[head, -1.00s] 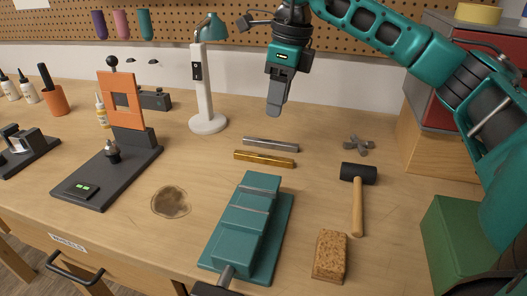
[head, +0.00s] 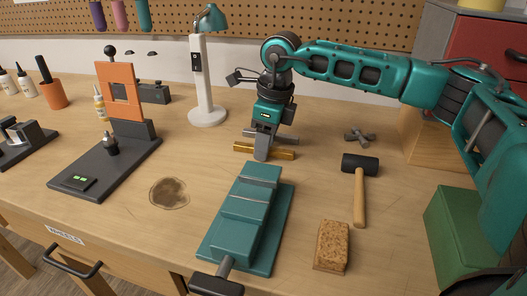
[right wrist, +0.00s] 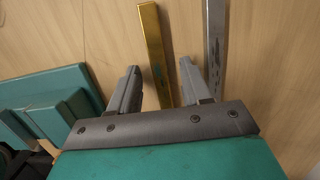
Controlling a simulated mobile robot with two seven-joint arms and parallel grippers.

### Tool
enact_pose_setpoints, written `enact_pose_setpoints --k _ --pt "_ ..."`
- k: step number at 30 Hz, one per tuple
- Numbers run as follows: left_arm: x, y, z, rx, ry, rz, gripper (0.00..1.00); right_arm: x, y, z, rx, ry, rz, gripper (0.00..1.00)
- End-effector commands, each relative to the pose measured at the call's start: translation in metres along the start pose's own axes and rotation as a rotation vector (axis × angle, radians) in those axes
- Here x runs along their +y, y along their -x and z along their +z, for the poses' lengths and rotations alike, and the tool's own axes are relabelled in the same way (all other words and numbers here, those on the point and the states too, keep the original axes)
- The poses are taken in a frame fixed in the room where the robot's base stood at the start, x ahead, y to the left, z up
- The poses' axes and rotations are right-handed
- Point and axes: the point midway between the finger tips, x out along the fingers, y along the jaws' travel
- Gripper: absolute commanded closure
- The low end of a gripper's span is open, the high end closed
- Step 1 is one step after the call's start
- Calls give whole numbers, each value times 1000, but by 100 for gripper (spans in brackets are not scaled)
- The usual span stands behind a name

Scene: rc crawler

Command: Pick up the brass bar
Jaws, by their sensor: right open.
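The brass bar (head: 284,154) lies on the bench behind the teal vise, its middle hidden by my right gripper (head: 262,152) in the head view. The right gripper points down over the bar. In the right wrist view the brass bar (right wrist: 154,45) runs between the two spread fingers of the right gripper (right wrist: 160,73), with gaps at both sides. The fingers are open and hold nothing. Whether the fingertips are down at bar height is hard to tell. My left gripper is not in view.
A grey steel bar (head: 289,141) lies parallel just behind the brass one; in the wrist view it (right wrist: 215,45) is close to the right finger. The teal vise (head: 245,215) stands in front. A mallet (head: 359,190), cork block (head: 332,246) and lamp (head: 205,80) stand around.

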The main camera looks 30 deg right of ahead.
Motion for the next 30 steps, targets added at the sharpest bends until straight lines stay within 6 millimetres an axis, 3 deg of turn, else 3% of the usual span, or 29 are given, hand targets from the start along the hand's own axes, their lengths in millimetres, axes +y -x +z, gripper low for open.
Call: enact_pose_setpoints --k 6,21,30 --pt "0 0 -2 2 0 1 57 0 0 0 0 0 0 53" --pt "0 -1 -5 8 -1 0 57 0 0 0 0 0 0 100" --pt "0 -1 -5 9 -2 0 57 0 0 0 -1 0 0 100"
